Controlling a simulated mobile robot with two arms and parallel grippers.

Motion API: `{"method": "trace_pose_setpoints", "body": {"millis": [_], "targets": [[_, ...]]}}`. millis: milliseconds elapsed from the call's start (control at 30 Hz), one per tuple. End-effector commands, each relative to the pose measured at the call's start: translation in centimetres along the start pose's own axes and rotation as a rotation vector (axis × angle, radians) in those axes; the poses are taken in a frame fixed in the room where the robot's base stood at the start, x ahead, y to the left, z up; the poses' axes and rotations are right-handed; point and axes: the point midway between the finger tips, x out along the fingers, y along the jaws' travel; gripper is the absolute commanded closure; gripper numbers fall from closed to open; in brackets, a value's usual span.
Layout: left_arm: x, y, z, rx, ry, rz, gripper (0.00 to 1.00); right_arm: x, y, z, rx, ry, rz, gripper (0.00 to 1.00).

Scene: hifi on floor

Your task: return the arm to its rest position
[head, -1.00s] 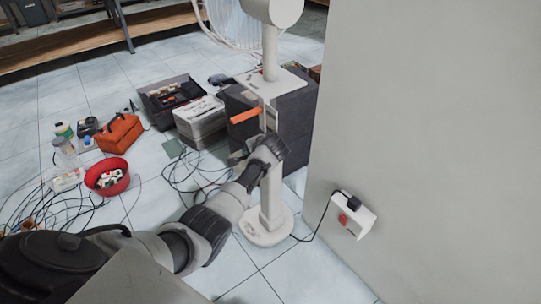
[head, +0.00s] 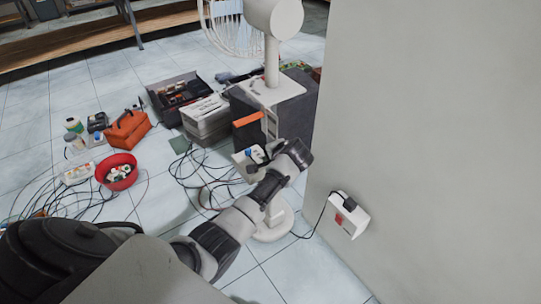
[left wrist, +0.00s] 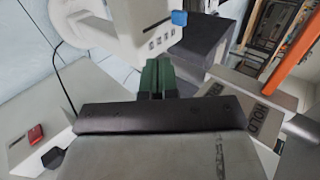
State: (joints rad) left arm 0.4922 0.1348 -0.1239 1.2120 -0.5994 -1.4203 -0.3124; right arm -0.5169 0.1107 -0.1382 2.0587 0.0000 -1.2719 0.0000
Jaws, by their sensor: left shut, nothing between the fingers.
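My left arm comes in from the lower left in the head view, its wrist bent in front of the white standing fan (head: 274,60). My left gripper (left wrist: 156,76) shows in the left wrist view as dark green fingers, shut and empty. In the head view its fingertips are hard to make out beside the wrist. The fan's white control panel (left wrist: 140,25), with small buttons and a blue knob, is beyond the fingers; I cannot tell the exact gap. In the head view the arm hides part of the fan's stand. My right gripper is not in view.
A wall (head: 430,120) fills the right, with a white socket box (head: 347,213) and plugged-in cord. A red bowl (head: 124,182), orange bag (head: 128,128), open toolbox (head: 180,97), grey box (head: 206,118) and tangled cables stand or lie on the tiled floor. An orange bar (head: 248,119) is near the fan.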

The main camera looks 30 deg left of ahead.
Motion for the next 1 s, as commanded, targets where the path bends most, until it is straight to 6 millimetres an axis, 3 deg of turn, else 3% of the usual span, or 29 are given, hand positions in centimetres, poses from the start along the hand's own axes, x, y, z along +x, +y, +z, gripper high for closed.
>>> {"method": "trace_pose_setpoints", "body": {"millis": [300,400,467,567,700,800,1000], "targets": [[-0.7,0.1,0.0,0.0,0.001,0.001,1.0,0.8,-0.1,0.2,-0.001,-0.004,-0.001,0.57],[-0.5,1.3,0.6,-0.002,0.009,0.019,1.0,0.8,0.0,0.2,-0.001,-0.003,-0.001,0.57],[-0.3,3.1,1.6,-0.007,0.021,0.049,1.0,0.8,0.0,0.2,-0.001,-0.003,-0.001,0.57],[-0.2,7.5,4.2,-0.026,0.055,0.13,1.0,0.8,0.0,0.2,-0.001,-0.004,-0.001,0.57],[-1.4,14.7,9.3,-0.08,0.11,0.289,1.0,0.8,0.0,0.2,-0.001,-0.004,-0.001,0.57],[-3.0,18.7,12.9,-0.125,0.134,0.4,1.0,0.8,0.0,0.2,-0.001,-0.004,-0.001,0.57],[-6.1,23.1,17.8,-0.195,0.154,0.554,1.0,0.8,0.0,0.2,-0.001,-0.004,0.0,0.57]]}}
